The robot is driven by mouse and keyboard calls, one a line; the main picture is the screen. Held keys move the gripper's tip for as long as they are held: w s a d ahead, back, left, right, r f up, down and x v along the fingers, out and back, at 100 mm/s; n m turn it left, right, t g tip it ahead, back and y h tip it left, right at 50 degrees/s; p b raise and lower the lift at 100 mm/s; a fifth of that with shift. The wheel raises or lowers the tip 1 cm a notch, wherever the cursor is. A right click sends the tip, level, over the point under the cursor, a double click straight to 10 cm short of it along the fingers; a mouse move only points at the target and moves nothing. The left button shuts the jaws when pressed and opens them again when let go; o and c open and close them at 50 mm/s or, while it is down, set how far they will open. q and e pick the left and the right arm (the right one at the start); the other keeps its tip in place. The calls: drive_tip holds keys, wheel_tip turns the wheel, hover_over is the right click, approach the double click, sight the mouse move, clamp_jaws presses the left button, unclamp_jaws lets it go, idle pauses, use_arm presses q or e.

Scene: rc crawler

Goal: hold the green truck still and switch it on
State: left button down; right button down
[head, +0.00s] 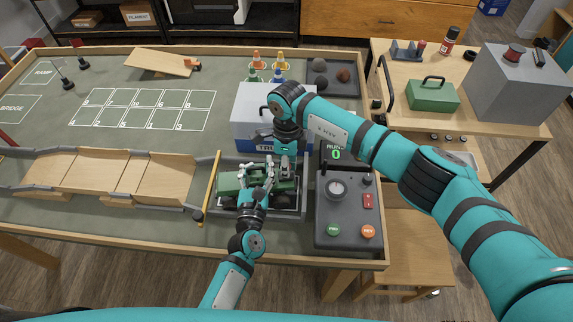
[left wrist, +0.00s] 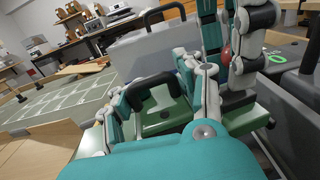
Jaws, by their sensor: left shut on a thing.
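The green truck (head: 229,184) sits in a dark grey tray (head: 263,212) at the front middle of the table. My left gripper (head: 258,187) is shut on the middle of the truck's body. The left wrist view shows the truck's green top (left wrist: 162,116) with a dark roll bar close to the fingers. My right gripper (head: 284,169) points down at the right part of the truck, just right of my left gripper. Its fingers are close to the truck, but whether they touch it is unclear.
A grey and blue box (head: 250,105) stands behind the tray. A control console (head: 348,230) with a dial and green and orange buttons stands to the right.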

drive_tip(key=shift+a+h, duration=0.3)
drive_tip(key=shift+h, duration=0.4)
drive_tip(key=shift+r, duration=0.1)
drive_tip(key=c, duration=1.1)
unclamp_jaws()
drive_tip(key=shift+c, duration=0.2)
wheel_tip(320, 180, up, 12)
drive_tip(key=a, duration=0.1)
drive_tip(key=shift+w+a, duration=0.15)
drive_tip(key=shift+w, duration=0.15)
